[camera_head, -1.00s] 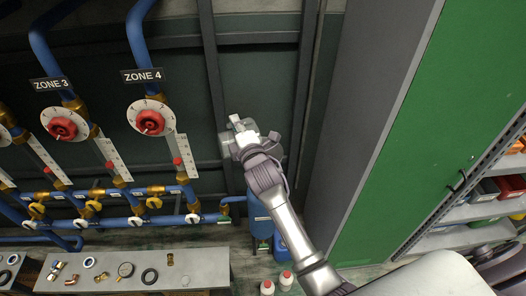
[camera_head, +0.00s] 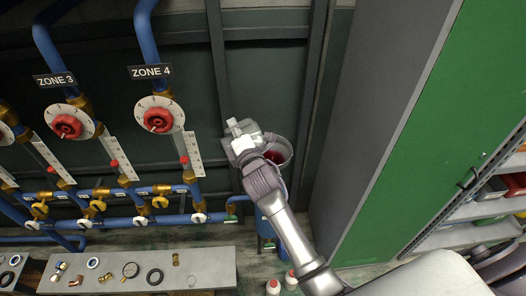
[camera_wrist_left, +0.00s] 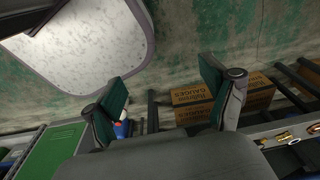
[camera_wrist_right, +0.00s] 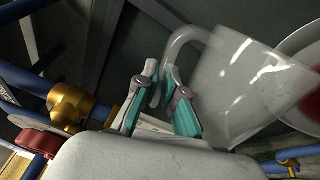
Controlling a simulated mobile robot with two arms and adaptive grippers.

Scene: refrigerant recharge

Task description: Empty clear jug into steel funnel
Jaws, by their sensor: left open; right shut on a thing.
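My right gripper (camera_head: 240,136) is shut on the handle of the clear jug (camera_wrist_right: 238,85), which fills the right of the right wrist view and looks tilted. A pale round rim at that view's right edge, partly behind the jug, looks like the steel funnel (camera_wrist_right: 298,38). Red shows beside the jug there; whether it lies in the jug or the funnel I cannot tell. In the head view a round grey rim with red inside, likely the funnel (camera_head: 288,152), shows just right of the gripper. My left gripper (camera_wrist_left: 172,92) is open and empty, away from both.
Blue pipes with red-knobbed dials (camera_head: 158,119) stand at the left. A grey bench (camera_head: 215,262) with loose fittings is below them. A green cabinet (camera_head: 430,130) and shelves of bins stand at the right. Cardboard boxes (camera_wrist_left: 195,95) show in the left wrist view.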

